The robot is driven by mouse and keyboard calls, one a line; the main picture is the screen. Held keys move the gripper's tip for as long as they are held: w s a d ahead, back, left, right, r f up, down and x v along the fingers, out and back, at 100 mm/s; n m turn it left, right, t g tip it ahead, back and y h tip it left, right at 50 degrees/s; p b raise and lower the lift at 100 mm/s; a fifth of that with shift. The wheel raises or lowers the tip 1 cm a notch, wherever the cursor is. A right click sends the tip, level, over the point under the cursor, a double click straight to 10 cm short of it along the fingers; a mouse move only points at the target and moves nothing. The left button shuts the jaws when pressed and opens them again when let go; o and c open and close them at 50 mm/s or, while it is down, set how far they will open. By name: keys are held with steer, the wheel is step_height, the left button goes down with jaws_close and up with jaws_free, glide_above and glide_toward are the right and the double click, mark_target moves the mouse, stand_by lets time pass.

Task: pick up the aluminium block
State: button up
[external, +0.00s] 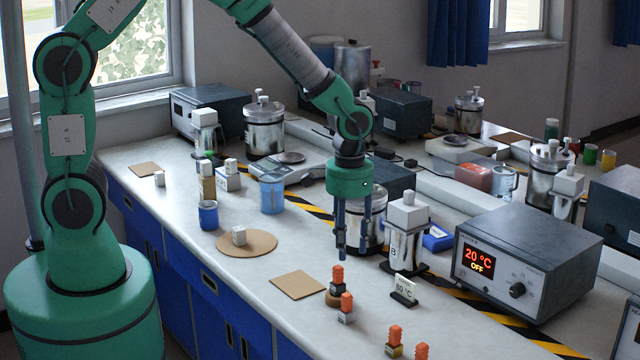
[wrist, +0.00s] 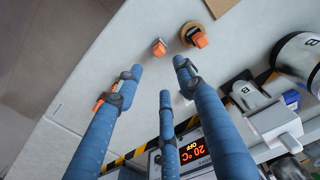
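Several small blocks with orange tops stand along the front of the bench; I cannot tell for certain which is the aluminium block. One with a silvery-grey base (external: 345,317) stands on the bare bench, and it also shows in the wrist view (wrist: 159,47). Behind it, a dark-based orange-topped block (external: 337,280) stands on a small round brown disc (wrist: 187,32). A brass-coloured one (external: 394,350) is nearer the front edge. My gripper (external: 350,256) points down above the bench, behind these blocks. Its three blue fingers (wrist: 160,75) are spread apart and empty.
A temperature box reading 20 °C OFF (external: 525,265), a metal vessel (external: 405,245) and a small 80 °C sign (external: 404,289) stand right of my gripper. A brown square mat (external: 298,284) lies left, with clear bench around it.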

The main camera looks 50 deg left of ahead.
steer(key=shift+d+f+b, duration=0.1)
steer(key=shift+b, duration=0.65)
steer(key=b, duration=0.1)
glide_above(347, 294)
steer(key=shift+w+f, duration=0.1)
steer(key=shift+f, duration=4.1)
steer(key=shift+f+b, duration=0.7)
steer(key=shift+f, duration=1.95)
jaws_close()
jaws_free()
